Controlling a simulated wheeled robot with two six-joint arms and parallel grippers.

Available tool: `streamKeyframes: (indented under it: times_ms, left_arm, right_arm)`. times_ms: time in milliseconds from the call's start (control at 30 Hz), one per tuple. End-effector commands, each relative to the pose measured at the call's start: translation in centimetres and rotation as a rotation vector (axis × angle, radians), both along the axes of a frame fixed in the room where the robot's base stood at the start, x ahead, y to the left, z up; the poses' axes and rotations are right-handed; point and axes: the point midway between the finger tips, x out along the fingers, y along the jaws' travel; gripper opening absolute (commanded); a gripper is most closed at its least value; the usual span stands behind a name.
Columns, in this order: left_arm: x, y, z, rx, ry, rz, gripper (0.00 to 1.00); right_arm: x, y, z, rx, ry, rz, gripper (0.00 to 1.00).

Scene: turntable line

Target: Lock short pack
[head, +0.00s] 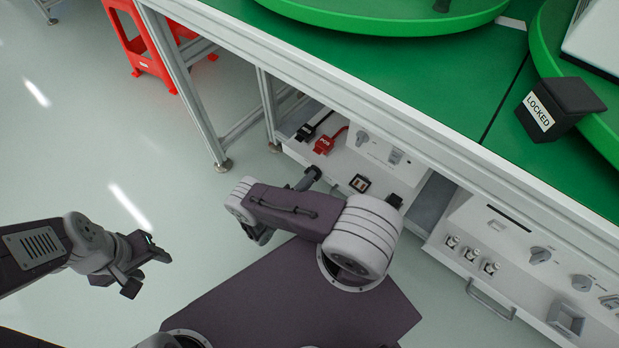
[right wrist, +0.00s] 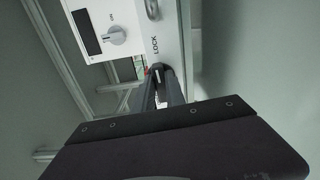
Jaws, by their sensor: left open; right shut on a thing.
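A white panel unit (head: 345,160) under the green bench carries a knob (head: 362,138), a switch and a socket. In the right wrist view a white panel (right wrist: 97,14) shows a dark slot, a round knob (right wrist: 115,36) and the word LOCK. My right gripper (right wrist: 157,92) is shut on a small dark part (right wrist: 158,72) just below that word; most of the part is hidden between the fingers. In the head view my right gripper (head: 308,180) is at the unit's lower front edge, partly covered by its own arm.
A black box labelled LOCKED (head: 562,106) stands on the bench by a green turntable (head: 575,75). A red plug (head: 325,144) and a black plug (head: 306,131) lie at the unit. Another panel with a handle (head: 490,300) is at right. A red stool (head: 140,50) stands far left.

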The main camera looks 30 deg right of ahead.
Motion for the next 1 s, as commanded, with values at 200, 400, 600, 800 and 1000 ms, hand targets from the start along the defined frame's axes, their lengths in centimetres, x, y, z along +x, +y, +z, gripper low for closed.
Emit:
streamKeyframes:
  times_ms: [200,400,600,800,1000]
  left_arm:
    - [0.00,0.00,0.27,0.000,0.000,0.000,0.50]
    - [0.00,0.00,0.31,0.000,0.000,0.000,0.50]
    - [0.00,0.00,0.30,0.000,0.000,0.000,0.50]
    - [0.00,0.00,0.30,0.000,0.000,0.000,0.50]
    - [0.00,0.00,0.31,0.000,0.000,0.000,0.50]
  right_arm:
    - [-0.02,0.01,-0.06,0.018,-0.057,0.001,0.00]
    - [0.00,0.01,-0.10,0.023,-0.076,0.001,0.00]
    - [0.01,0.01,-0.11,0.024,-0.078,0.001,0.00]
    - [0.01,0.01,-0.10,0.024,-0.078,0.001,0.29]
    - [0.01,0.01,-0.08,0.022,-0.077,0.000,0.37]
